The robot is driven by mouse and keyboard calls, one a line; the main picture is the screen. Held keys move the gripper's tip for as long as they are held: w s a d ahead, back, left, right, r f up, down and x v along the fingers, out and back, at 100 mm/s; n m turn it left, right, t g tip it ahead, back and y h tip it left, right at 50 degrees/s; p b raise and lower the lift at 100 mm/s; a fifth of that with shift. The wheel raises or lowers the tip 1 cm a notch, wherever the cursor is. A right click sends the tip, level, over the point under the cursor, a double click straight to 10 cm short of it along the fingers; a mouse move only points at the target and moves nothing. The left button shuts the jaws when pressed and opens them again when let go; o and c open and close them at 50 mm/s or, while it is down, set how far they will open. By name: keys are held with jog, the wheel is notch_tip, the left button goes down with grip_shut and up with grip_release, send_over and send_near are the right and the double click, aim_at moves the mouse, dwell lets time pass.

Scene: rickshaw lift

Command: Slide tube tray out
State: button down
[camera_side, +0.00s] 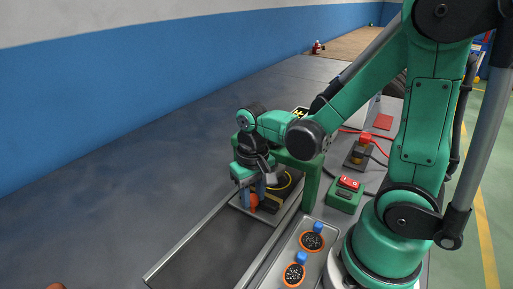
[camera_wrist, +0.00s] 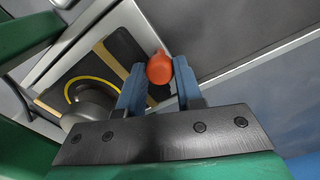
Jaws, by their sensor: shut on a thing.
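The tube tray (camera_side: 264,217) has a pale rim and sits in a long channel with light rails, under a green frame. Inside it are dark and yellow parts. In the wrist view its pale rim (camera_wrist: 78,46) surrounds a dark bed with a yellow ring (camera_wrist: 92,83) and a grey round part (camera_wrist: 92,103). An orange knob (camera_side: 252,200) stands at the tray's near end. My gripper (camera_wrist: 159,69) is shut on this knob (camera_wrist: 159,68), with one blue finger on each side. The tray's far part is hidden by my arm and the green frame.
The channel floor (camera_side: 205,252) on the near side of the tray is clear. A green post (camera_side: 312,185) stands close on the right. Farther right are a panel with blue knobs (camera_side: 301,258) and a green box with a red switch (camera_side: 346,190). The grey bench on the left is empty.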

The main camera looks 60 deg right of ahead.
jog(key=shift+a, duration=0.1)
dwell(0.3)
jog(key=a, duration=2)
jog(key=shift+a, duration=0.2)
jog(key=c, duration=0.6)
grip_release()
jog(key=shift+r, duration=0.15)
jog(key=shift+r, duration=2.7)
